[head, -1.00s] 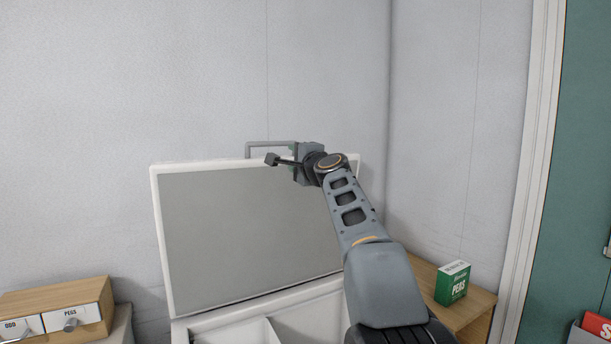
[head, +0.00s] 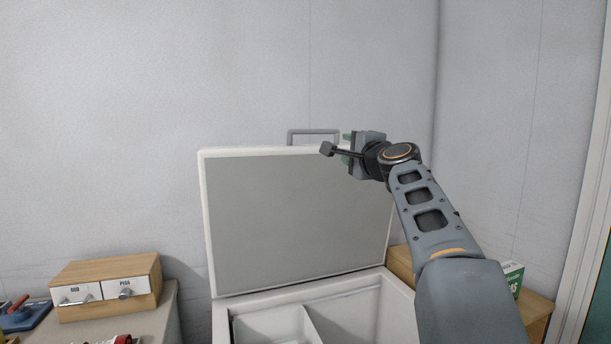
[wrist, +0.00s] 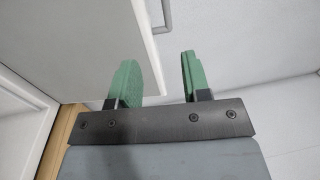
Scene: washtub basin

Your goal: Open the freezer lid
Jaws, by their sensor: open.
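The freezer lid (head: 300,220) stands raised, nearly upright, at the back of the white freezer chest (head: 404,292). Its grey inner face points toward me and the chest is open below it. The grey bar handle (head: 313,131) sticks up above the lid's top edge. My gripper (head: 346,147) is at the lid's upper right, just right of the handle. Its green fingers are apart with nothing between them. In the wrist view, my gripper (wrist: 160,82) is open, and the handle (wrist: 159,14) lies beyond the fingertips, apart from them.
The open chest shows a divided interior (head: 345,318). A wooden drawer box (head: 108,285) sits on a counter at left. A green and white box (head: 512,278) stands on a wooden surface (head: 537,308) at right, partly behind my arm. The wall is close behind the lid.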

